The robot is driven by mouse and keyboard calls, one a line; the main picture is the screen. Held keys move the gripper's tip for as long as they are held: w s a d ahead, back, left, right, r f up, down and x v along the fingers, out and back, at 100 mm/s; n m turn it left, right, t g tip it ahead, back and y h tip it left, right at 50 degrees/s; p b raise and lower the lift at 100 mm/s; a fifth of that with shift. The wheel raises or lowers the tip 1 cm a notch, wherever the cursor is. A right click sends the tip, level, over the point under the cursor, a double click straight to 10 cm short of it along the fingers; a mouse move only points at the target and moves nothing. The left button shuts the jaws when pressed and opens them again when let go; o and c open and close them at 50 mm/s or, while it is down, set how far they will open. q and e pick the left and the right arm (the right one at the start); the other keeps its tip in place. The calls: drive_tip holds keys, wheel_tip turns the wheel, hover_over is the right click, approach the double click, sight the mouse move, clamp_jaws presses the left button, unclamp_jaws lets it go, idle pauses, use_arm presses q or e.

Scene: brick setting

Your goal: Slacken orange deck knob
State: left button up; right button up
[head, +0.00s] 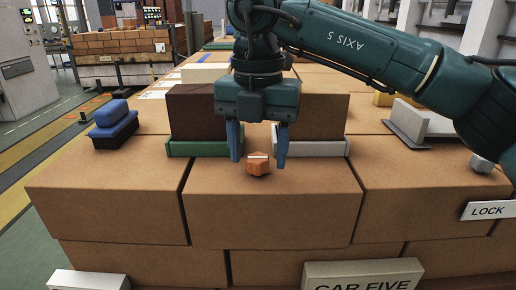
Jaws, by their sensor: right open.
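The orange knob (258,165) sits on the brown deck of large blocks, near the front edge of the middle block. It is small and faceted, with a pale mark on its top. My right gripper (258,158) points down over it with its blue fingers apart. One finger is on each side of the knob, with gaps visible, so the fingers do not appear to touch it. My left gripper is not in view.
Behind the knob are a dark brick (203,112), a green rail (190,148) and a pale rail (310,148). A blue brush-like object (113,126) stands at left. A grey knob (482,163) and a LOCK sign (488,210) are at right. A CAR FIVE sign (362,274) is in front.

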drive_tip(key=c, duration=1)
drive_tip(key=shift+o, duration=0.2)
